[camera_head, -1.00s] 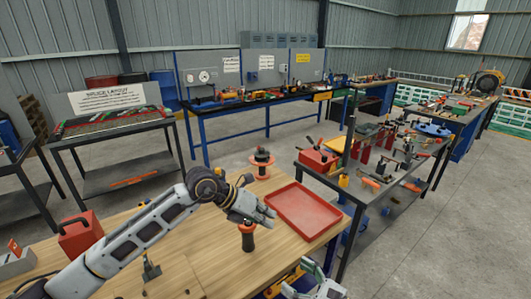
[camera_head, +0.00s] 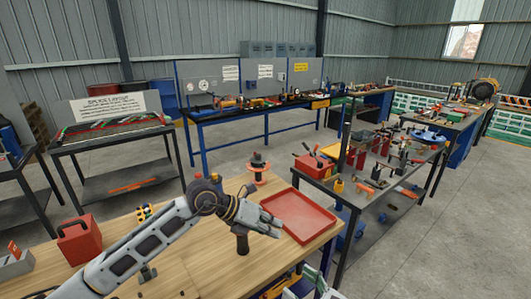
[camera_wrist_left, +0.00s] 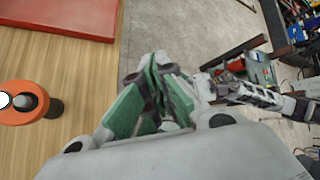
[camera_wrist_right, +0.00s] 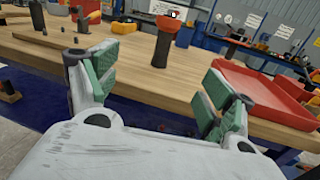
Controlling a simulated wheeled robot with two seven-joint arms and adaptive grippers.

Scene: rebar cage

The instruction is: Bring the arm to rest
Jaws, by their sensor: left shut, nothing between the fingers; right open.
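My left arm reaches in from the left over the wooden table (camera_head: 190,275). Its gripper (camera_head: 265,222) is above the table between a dark post tool (camera_head: 242,243) and the red tray (camera_head: 312,218). In the left wrist view the green-padded fingers of the left gripper (camera_wrist_left: 155,95) are together and empty. An orange-topped dark tool (camera_wrist_left: 25,102) stands to their left. My right gripper (camera_wrist_right: 160,85) is open and empty in its wrist view, in front of the table's edge. In the head view only a small part of it shows at the bottom edge.
A red box (camera_head: 80,240) sits at the table's left. Another orange-based tool (camera_head: 258,170) stands at its far edge. A dark workbench (camera_head: 375,185) with several tools is close on the right. Concrete floor (camera_head: 430,255) is open at the lower right.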

